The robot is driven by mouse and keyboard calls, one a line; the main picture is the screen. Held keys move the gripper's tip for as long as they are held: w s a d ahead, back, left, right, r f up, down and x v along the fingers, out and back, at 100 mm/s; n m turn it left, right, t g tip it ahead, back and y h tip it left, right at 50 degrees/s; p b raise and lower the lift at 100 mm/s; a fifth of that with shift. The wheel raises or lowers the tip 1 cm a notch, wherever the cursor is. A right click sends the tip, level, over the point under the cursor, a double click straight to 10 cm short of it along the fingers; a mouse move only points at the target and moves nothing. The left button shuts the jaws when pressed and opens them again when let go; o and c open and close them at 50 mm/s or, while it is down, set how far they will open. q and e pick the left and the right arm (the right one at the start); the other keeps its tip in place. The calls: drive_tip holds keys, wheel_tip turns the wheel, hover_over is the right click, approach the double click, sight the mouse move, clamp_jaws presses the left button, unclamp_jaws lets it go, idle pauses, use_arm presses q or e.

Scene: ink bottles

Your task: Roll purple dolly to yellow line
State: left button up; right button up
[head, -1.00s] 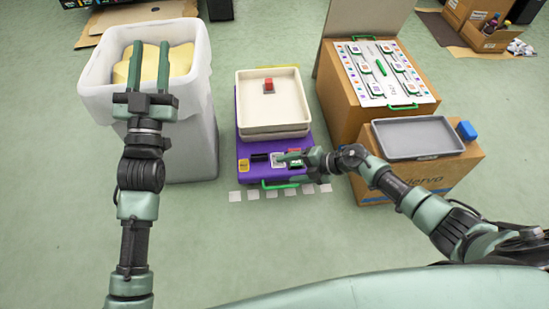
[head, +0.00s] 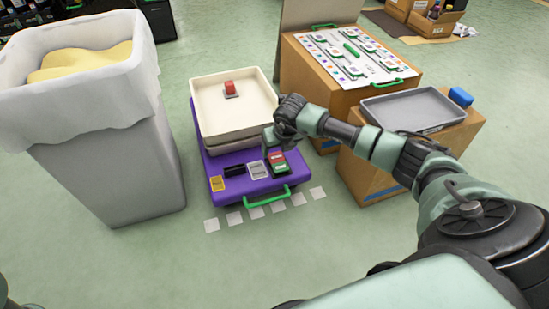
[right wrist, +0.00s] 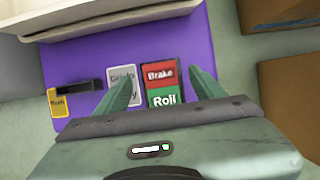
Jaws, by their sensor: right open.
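The purple dolly (head: 246,189) stands on the floor with cream trays (head: 240,125) stacked on it and a green handle (head: 267,200) at its near edge. A switch plate (head: 278,163) with red "Brake" and green "Roll" halves is on its deck; the plate shows larger in the right wrist view (right wrist: 162,86). My right gripper (head: 276,150) is open above this plate. In the right wrist view its fingers (right wrist: 162,74) stand either side of the plate; contact is unclear. My left gripper is out of view. No yellow line shows; white squares (head: 256,212) lie before the dolly.
A grey bin (head: 110,165) with a white liner stands left of the dolly. Cardboard boxes (head: 380,178) stand right, one carrying a grey tray (head: 415,110) and a blue block (head: 460,97). Floor is clear in front.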

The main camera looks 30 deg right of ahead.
sight(276, 155)
drive_tip(key=shift+b+x, duration=1)
drive_tip(key=shift+x, duration=1)
